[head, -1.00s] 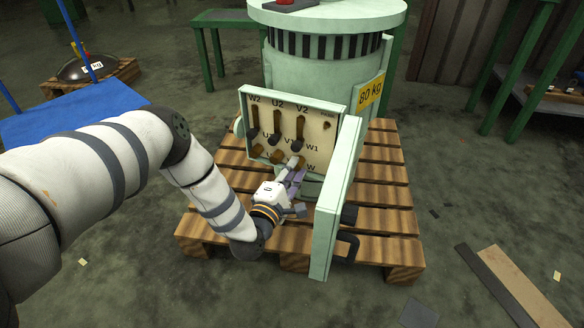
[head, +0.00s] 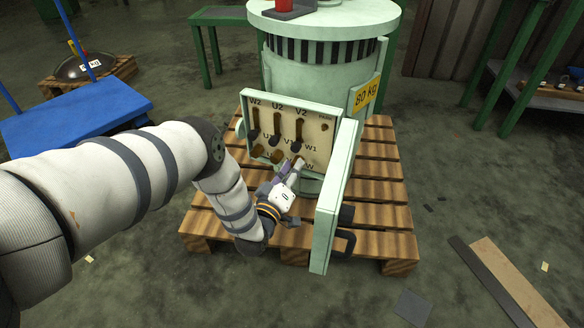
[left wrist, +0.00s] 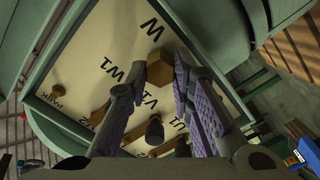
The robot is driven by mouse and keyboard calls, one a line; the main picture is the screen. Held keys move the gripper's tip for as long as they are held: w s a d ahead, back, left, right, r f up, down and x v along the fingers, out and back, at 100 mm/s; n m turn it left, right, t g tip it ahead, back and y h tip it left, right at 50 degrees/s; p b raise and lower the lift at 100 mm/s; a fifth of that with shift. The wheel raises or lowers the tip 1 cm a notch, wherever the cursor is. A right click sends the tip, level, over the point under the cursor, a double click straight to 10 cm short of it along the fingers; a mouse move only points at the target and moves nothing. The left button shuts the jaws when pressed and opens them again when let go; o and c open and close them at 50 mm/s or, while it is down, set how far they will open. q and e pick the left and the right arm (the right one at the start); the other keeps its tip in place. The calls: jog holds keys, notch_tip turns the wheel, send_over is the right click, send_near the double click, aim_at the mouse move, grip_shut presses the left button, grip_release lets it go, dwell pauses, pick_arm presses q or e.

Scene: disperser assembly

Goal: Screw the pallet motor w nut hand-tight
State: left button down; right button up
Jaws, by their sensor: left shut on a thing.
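The motor's open terminal box (head: 325,132) has a cream board lettered W2, U2, V2, W1 and W. The brass w nut (left wrist: 159,66) sits by the letter W at the board's lower right. My left gripper (head: 297,166) reaches it from below and is shut on it; in the left wrist view the purple-padded fingers (left wrist: 165,76) are on either side of the nut. The fingers mostly hide the nut in the head view. How far it is threaded cannot be seen. My right gripper is not in view.
The green motor (head: 318,60) stands on a wooden pallet (head: 385,190). The box's open lid (head: 333,205) stands upright just right of my gripper. Dark terminals and brass links (head: 277,125) lie above it. A blue platform (head: 75,115) is at left.

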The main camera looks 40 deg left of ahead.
pick_arm(q)
jog(key=m+p, duration=0.1)
jog(key=m, duration=0.5)
jog(key=shift+m, duration=0.3)
dwell(0.4)
jog(key=c, duration=1.4)
grip_release()
jog(key=shift+s, duration=0.1)
jog(key=v, duration=1.2)
